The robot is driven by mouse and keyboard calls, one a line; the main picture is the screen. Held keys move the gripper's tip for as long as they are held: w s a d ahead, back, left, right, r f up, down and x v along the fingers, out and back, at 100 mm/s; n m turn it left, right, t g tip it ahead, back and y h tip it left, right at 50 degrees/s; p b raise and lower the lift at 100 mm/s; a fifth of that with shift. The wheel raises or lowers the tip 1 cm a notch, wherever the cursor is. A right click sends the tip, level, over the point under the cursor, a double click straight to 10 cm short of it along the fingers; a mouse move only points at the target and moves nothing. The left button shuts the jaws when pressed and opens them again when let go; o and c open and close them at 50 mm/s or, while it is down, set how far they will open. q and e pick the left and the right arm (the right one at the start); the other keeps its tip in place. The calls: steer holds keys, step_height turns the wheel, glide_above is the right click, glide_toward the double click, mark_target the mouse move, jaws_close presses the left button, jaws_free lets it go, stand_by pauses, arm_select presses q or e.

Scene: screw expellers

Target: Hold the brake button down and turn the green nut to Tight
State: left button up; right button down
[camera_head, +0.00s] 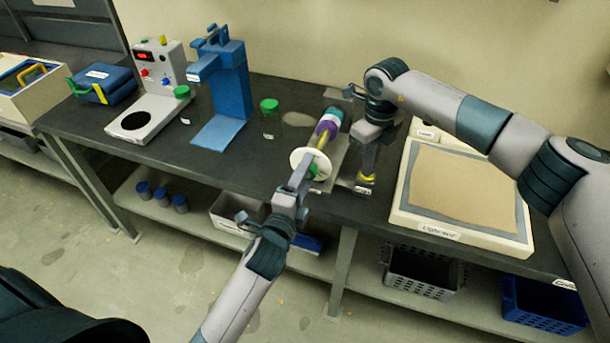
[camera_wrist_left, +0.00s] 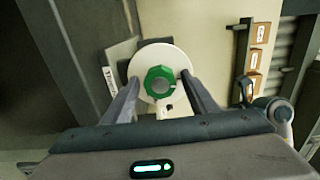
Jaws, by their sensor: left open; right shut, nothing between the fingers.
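The green nut (camera_wrist_left: 160,86) sits at the centre of a white disc (camera_wrist_left: 144,62) on the screw expeller. In the head view the disc (camera_head: 299,158) faces the front, and a little of the green nut (camera_head: 314,171) shows behind my left gripper (camera_head: 303,174). My left gripper is open, with one finger on each side of the nut in the left wrist view; contact is unclear. My right gripper (camera_head: 366,169) is shut and points down at a yellow part (camera_head: 366,179), seemingly the brake button. Whether it presses it I cannot tell.
A blue press (camera_head: 232,85) and a grey device with a red display (camera_head: 145,95) stand to the left. A framed tan board (camera_head: 462,185) lies to the right. Bins (camera_head: 420,270) are on the shelf below.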

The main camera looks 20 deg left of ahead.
arm_select(q)
steer(key=shift+s, duration=0.15)
stand_by(0.3)
steer(key=c, duration=0.8)
steer(key=m, duration=0.3)
steer(key=shift+m, duration=0.3)
steer(key=m, duration=0.4)
steer(key=o, duration=0.8)
